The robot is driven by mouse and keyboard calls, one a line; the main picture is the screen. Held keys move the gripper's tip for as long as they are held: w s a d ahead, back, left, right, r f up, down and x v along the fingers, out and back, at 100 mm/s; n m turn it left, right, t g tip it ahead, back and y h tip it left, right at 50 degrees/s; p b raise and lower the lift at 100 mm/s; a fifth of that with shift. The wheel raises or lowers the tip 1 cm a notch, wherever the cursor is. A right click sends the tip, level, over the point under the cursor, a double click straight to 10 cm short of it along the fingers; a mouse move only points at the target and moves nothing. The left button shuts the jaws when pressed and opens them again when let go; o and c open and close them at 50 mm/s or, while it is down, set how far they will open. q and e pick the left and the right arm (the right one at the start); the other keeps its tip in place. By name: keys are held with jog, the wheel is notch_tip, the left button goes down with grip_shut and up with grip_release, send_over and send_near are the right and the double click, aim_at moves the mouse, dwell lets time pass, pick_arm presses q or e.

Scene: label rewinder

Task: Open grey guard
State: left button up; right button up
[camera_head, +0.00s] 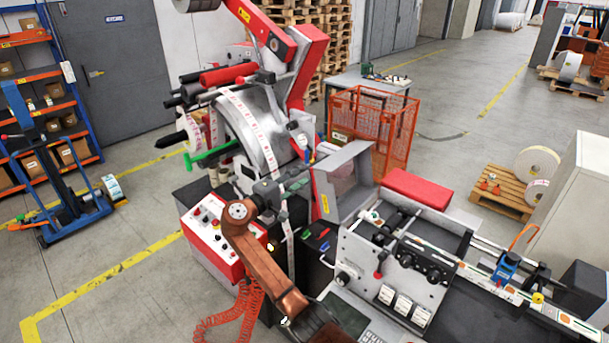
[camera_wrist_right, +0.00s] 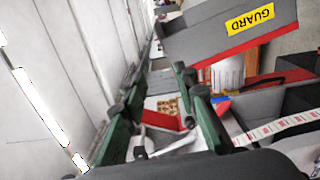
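The grey guard (camera_head: 352,172) is a hood-like grey cover at the middle of the machine, with a red edge strip and a yellow label on its left side. In the right wrist view the guard (camera_wrist_right: 215,38) shows at the upper right, with its yellow GUARD label upside down. My right gripper (camera_head: 301,172) is just left of the guard, close to its red edge. In the wrist view my right gripper (camera_wrist_right: 157,76) has its two green fingers apart with nothing between them, and the guard is apart from them. My left gripper is not in view.
A printed label web (camera_head: 248,128) runs over the curved plate behind my arm. A red control box (camera_head: 212,238) stands to the left. An orange mesh cage (camera_head: 372,125) stands behind the guard, and a red block (camera_head: 418,188) lies to its right.

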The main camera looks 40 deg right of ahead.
jog(key=v, duration=0.2)
jog(key=shift+s+a, duration=0.1)
jog(key=shift+a, duration=0.25)
jog(key=shift+c, duration=0.5)
